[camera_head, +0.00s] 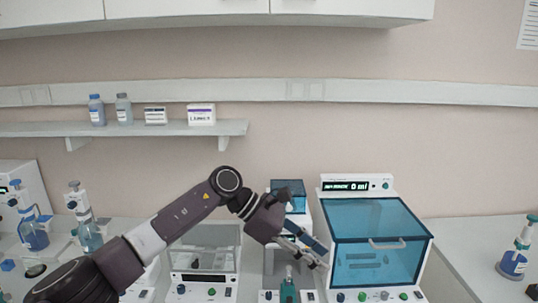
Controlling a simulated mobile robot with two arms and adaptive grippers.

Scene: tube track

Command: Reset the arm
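My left arm (180,215) reaches in from the lower left, rises to its elbow and bends down to the right. My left gripper (318,260) points down and right, in front of the gap between the small blue-topped device (289,188) and the large blue-lidded machine (375,240). A blue strip shows along the gripper; I cannot tell whether it is part of it or a thing behind. The fingers are too small to tell open from shut. Below them stands a small teal bottle (288,291). My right gripper is not in view.
The large machine's lid is closed, and its display reads 0 ml. A clear-walled balance (205,250) stands behind my forearm. Dispenser bottles stand left (90,236) and far right (513,263). A wall shelf (140,129) holds bottles and boxes. The right counter (465,250) is mostly clear.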

